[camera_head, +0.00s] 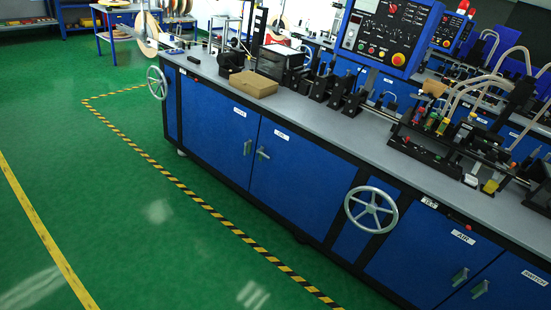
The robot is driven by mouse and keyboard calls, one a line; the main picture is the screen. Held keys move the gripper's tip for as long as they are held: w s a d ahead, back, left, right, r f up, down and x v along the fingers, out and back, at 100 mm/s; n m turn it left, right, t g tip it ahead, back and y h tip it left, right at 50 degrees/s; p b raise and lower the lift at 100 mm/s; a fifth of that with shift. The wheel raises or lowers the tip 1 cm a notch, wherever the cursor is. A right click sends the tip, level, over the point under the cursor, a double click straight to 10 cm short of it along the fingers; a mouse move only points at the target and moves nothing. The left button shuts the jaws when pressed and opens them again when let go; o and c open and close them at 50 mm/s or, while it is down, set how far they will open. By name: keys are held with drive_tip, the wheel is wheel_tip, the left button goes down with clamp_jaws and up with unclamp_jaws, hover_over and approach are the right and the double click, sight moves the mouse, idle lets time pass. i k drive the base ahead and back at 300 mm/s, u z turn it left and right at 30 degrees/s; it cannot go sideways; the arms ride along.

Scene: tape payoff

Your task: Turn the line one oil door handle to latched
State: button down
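A long blue cabinet bench with a grey top runs across the picture from upper left to lower right. One of its blue doors (293,180) bears a small white label (281,135) that looks like "OIL", though the print is small. Its handle (262,153) is a small metallic lever near the door's left edge and looks tilted. The neighbouring door on the left has its own handle (247,147), which looks closer to upright. Both doors look closed. My gripper is not in view.
More handles sit on the "AIR" door (460,276) and the door at lower right (480,288). Green floor with a yellow-black striped line (190,196) lies clear before the bench.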

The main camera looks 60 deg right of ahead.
sight(259, 150)
drive_tip(key=z, duration=0.25)
drive_tip(key=k, duration=0.1)
drive_tip(key=z, duration=1.25)
drive_tip(key=i, duration=1.3)
drive_tip(key=u, duration=1.05)
drive_tip(key=i, duration=2.1)
drive_tip(key=z, duration=0.85)
